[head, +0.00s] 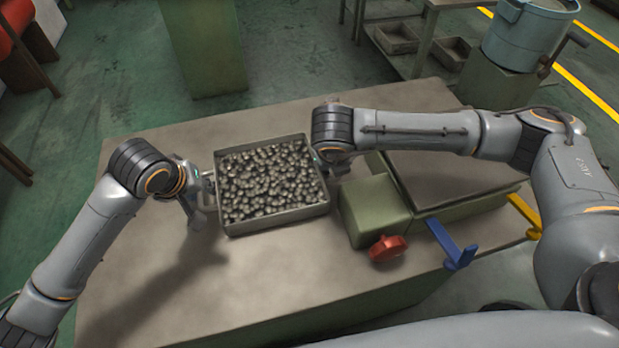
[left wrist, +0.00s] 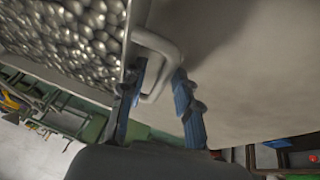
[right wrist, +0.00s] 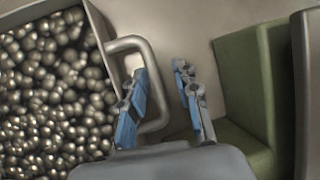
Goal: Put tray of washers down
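The metal tray (head: 277,221), filled with small round metal pieces (head: 268,180), appears to rest level on the tabletop (head: 290,262). It has a loop handle on each side. My left gripper (head: 205,190) is at the tray's left handle. In the left wrist view its fingers (left wrist: 158,88) stand apart on either side of the handle bar (left wrist: 166,50). My right gripper (head: 338,160) is at the right handle, partly hidden by its own arm. In the right wrist view its fingers (right wrist: 160,82) are spread, one inside the handle loop (right wrist: 150,55) and one outside, with a visible gap.
A green block (head: 374,210) with a red knob (head: 388,248) stands close right of the tray. Behind it is a flat-topped green unit (head: 450,178) with blue (head: 452,245) and yellow (head: 524,214) levers. The tabletop in front and left of the tray is clear.

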